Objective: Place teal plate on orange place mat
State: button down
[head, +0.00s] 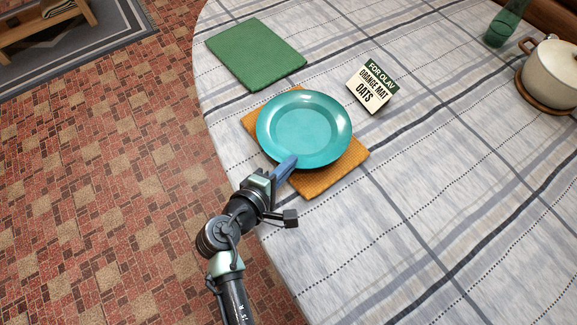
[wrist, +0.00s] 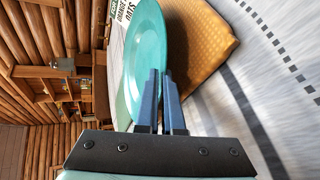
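The teal plate (head: 303,130) is over the orange place mat (head: 330,172), face up and roughly level. The mat shows past the plate at the left, right and near edges. My gripper (head: 287,166) is at the plate's near rim, its blue fingers close together. In the wrist view, the plate (wrist: 150,45) runs down to my gripper (wrist: 160,100) and its rim lies between the fingers. Whether the plate's underside touches the mat I cannot tell.
A green place mat (head: 256,54) lies at the far left. A sign reading "FOR OLAV ORANGE MAT OATS" (head: 371,86) is right behind the plate. A white pot (head: 552,72) on an orange-brown trivet and a green glass (head: 503,25) are at the far right. The near right tablecloth (head: 440,240) is clear.

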jog(key=shift+w+f, duration=0.1)
jog(key=shift+f, duration=0.3)
jog(key=shift+f, duration=0.2)
jog(key=c, duration=1.3)
grip_release()
